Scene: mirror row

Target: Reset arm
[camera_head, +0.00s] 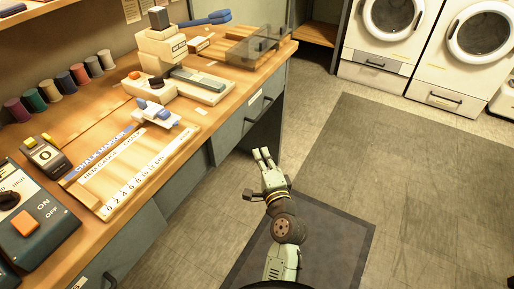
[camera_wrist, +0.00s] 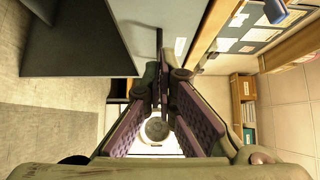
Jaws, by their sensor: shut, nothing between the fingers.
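My gripper (camera_head: 264,156) is over the floor to the right of the workbench's front, apart from the bench and holding nothing. Its fingers point up and away in the head view. In the wrist view my gripper (camera_wrist: 158,92) has its fingers drawn together at the far end, with nothing held. My arm runs down to the bottom edge of the head view, over a dark floor mat (camera_head: 335,245).
A wooden workbench (camera_head: 190,148) with drawers runs along the left, bearing a chalk marker board (camera_head: 135,165), a control box (camera_head: 35,222) and several thread spools (camera_head: 64,83). Two white front-loading machines (camera_head: 383,40) stand at the back right. The grey floor between is open.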

